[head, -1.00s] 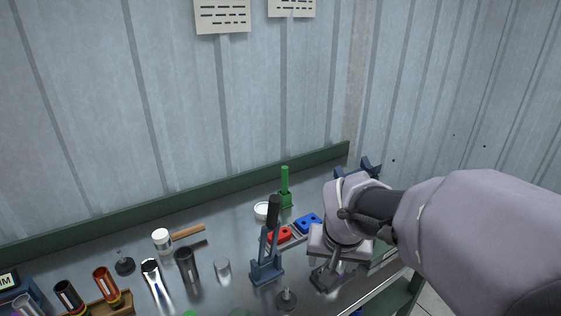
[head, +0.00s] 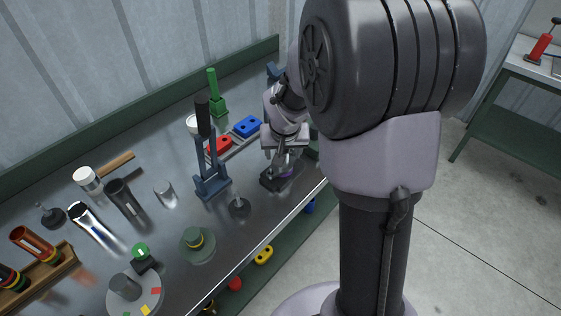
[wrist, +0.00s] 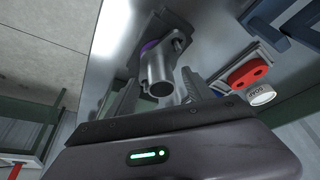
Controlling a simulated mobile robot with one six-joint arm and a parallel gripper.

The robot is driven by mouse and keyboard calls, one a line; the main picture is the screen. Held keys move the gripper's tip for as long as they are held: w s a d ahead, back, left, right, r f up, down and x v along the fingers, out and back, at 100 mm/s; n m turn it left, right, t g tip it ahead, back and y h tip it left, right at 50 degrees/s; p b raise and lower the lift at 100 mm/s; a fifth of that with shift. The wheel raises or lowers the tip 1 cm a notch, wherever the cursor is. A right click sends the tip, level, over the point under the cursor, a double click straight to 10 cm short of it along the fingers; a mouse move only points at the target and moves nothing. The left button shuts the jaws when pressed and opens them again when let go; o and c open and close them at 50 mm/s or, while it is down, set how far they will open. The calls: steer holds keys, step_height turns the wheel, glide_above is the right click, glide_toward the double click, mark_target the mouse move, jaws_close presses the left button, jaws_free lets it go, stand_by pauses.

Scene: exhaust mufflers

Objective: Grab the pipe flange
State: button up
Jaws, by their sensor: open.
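A grey metal pipe stub with a flat flange plate and a purple ring (wrist: 158,72) is on the bench in the wrist view. I take this to be the pipe flange. In the head view a bit of its purple (head: 286,173) shows under my gripper (head: 283,160), which covers most of it. In the wrist view my gripper (wrist: 158,92) is open, with one finger on each side of the pipe stub's open end. I cannot tell whether either finger touches it.
A red two-hole plate (head: 219,145) and a blue one (head: 246,126) lie in a rack left of my gripper. A blue press with a black handle (head: 211,187) stands further left. The bench's front edge is close on the right.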

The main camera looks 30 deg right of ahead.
steer(key=shift+x, duration=1)
steer(key=shift+r, duration=0.1)
jaws_close()
steer(key=shift+r, duration=0.15)
